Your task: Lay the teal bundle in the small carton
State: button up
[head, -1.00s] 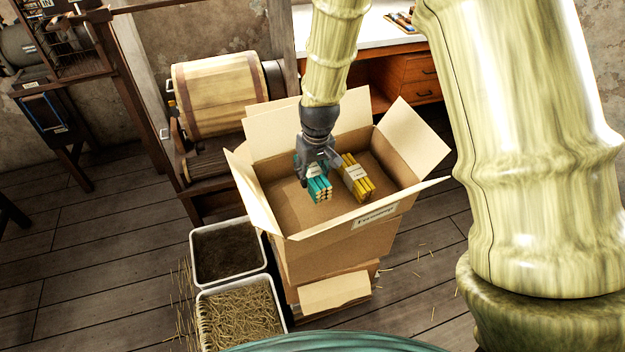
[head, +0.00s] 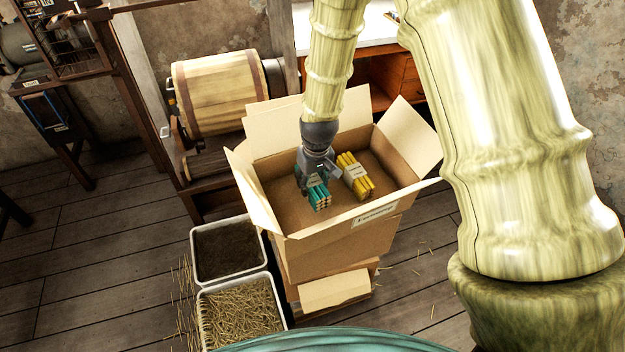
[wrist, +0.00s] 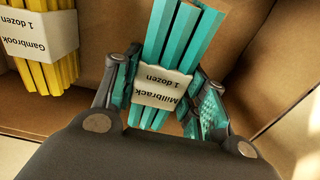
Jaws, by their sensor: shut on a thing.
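The teal bundle (head: 319,195) is a bunch of teal sticks with a paper band; in the wrist view (wrist: 160,85) the band reads "Millbrack 1 dozen". My gripper (head: 312,172) is shut on it, with one finger on each side of the band in the wrist view (wrist: 168,95). The bundle is inside the open carton (head: 318,240), within its walls; I cannot tell whether it touches the floor. A yellow bundle (head: 356,175) lies in the carton to the right of the teal one. Its band reads "Gambrook 1 dozen" in the wrist view (wrist: 45,40).
The carton's flaps (head: 410,135) stand open around it, and it rests on other boxes (head: 335,290). Two bins, one dark-filled (head: 228,252) and one with straw-like pieces (head: 240,315), stand at left. A wooden drum (head: 215,92) stands behind.

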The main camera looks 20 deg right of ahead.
aim_at(315, 184)
jog(key=shift+f, duration=0.15)
jog(key=o, duration=1.1)
jog(key=shift+o, duration=0.2)
jog(key=shift+r, duration=0.9)
notch_tip(315, 184, up, 11)
jog(key=s+b, duration=0.1)
jog(key=shift+s+d+r, duration=0.15)
jog(key=shift+s, duration=0.25)
